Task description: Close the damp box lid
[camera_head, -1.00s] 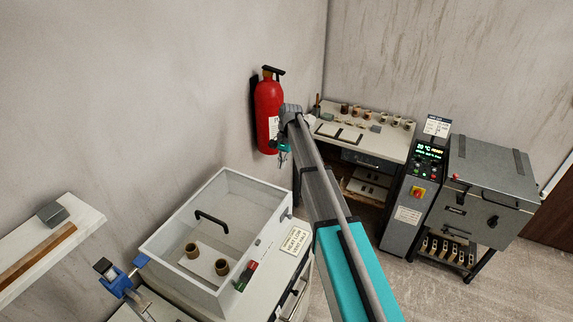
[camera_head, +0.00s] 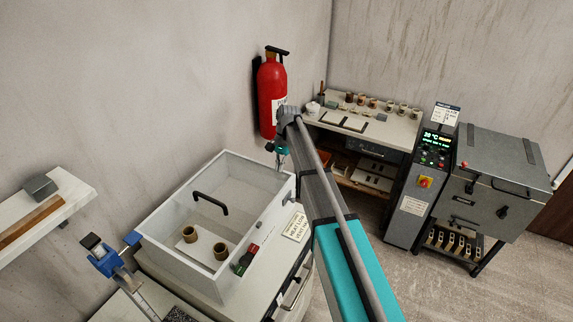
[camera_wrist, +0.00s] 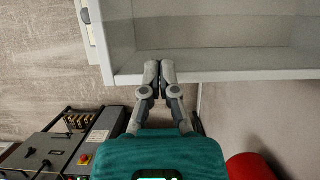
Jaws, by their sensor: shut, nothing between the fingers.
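The damp box (camera_head: 180,268) is a pale box with see-through upper walls, at lower middle in the head view. A black handle (camera_head: 210,203) shows over its middle, apparently on a clear lid; I cannot tell clearly how the lid sits. Two brown clay cups (camera_head: 221,251) stand on a white plate inside. My gripper (camera_head: 281,160) is at the box's far right corner, small and partly hidden by its own arm. In the wrist view its fingers (camera_wrist: 160,66) are shut and empty, their tips overlapping the pale box rim (camera_wrist: 220,76). I cannot tell whether they touch it.
A red fire extinguisher (camera_head: 271,95) hangs on the wall behind my gripper. A bench (camera_head: 395,132) with small pots, a grey control cabinet (camera_head: 412,205) and a kiln (camera_head: 500,170) stand at right. A shelf (camera_head: 75,185) and a blue clamp-like device (camera_head: 105,262) are at left.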

